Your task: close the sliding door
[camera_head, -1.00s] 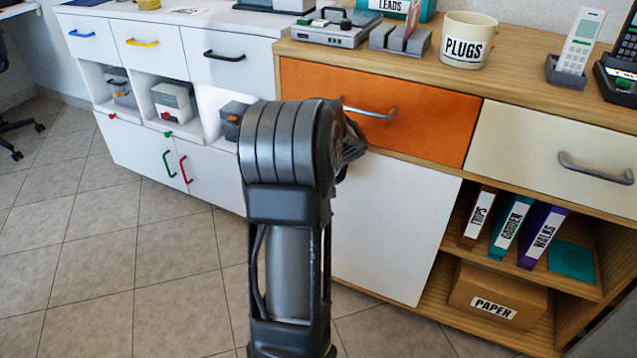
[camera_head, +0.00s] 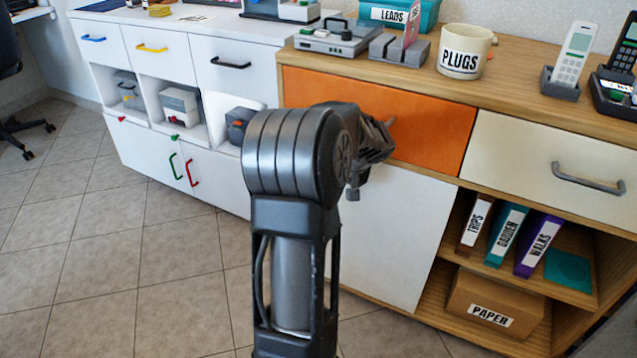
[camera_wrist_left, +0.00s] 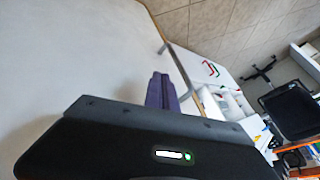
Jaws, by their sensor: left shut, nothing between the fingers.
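The white sliding door (camera_head: 385,235) is a flat panel under the orange drawer. It covers the left part of the lower cabinet; the right part stands open on its shelves. My left arm crosses in front of the door's left side. My left gripper (camera_head: 376,142) is shut and empty, in front of the door's top and the orange drawer, partly hidden by my wrist. In the left wrist view its fingers (camera_wrist_left: 163,91) are together, before a large pale surface, likely the door (camera_wrist_left: 70,55). I cannot tell whether they touch it. My right gripper is not in view.
The orange drawer (camera_head: 430,128) and cream drawer (camera_head: 530,170) are above. Binders, including a purple one (camera_head: 540,241), and the PAPER box (camera_head: 494,304) sit in the open compartment. A white cabinet (camera_head: 225,178) stands at left. The tiled floor (camera_head: 120,270) is clear.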

